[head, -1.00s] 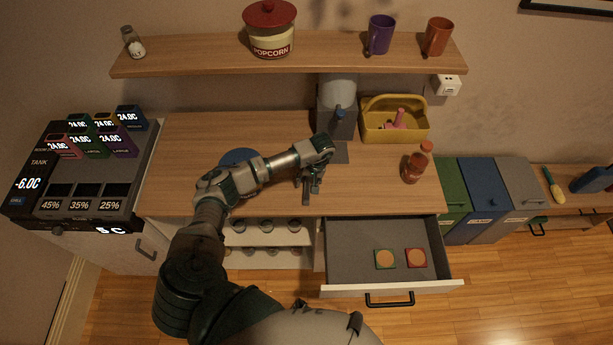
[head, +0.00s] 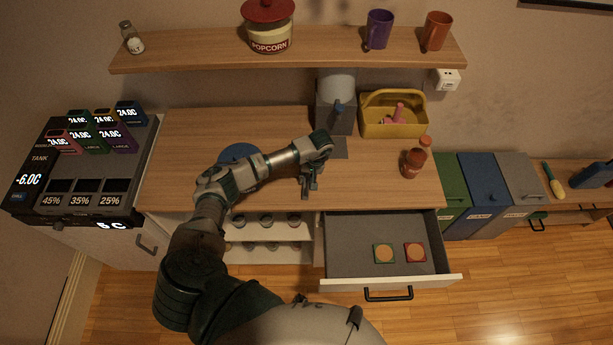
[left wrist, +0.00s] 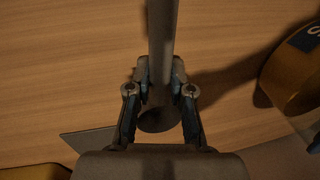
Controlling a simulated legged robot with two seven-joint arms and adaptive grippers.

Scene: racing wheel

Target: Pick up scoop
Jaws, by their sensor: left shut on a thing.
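My left gripper (head: 309,182) is low over the front middle of the wooden counter. In the left wrist view its two fingers (left wrist: 160,92) are closed on a grey rod-like thing, taken as the scoop (left wrist: 162,35). The rod runs up out of that picture, and its round end shows between the fingers. The scoop's bowl is not seen. In the head view the gripper hides most of the scoop. My right gripper is not in view.
A blue round-topped thing (head: 238,153) stands behind my left arm. A grey machine (head: 336,105), a yellow basket (head: 394,127) and a red-brown jar (head: 413,163) are on the counter. The drawer (head: 390,284) below is open with two square coaster-like pieces in it. The counter's left part is clear.

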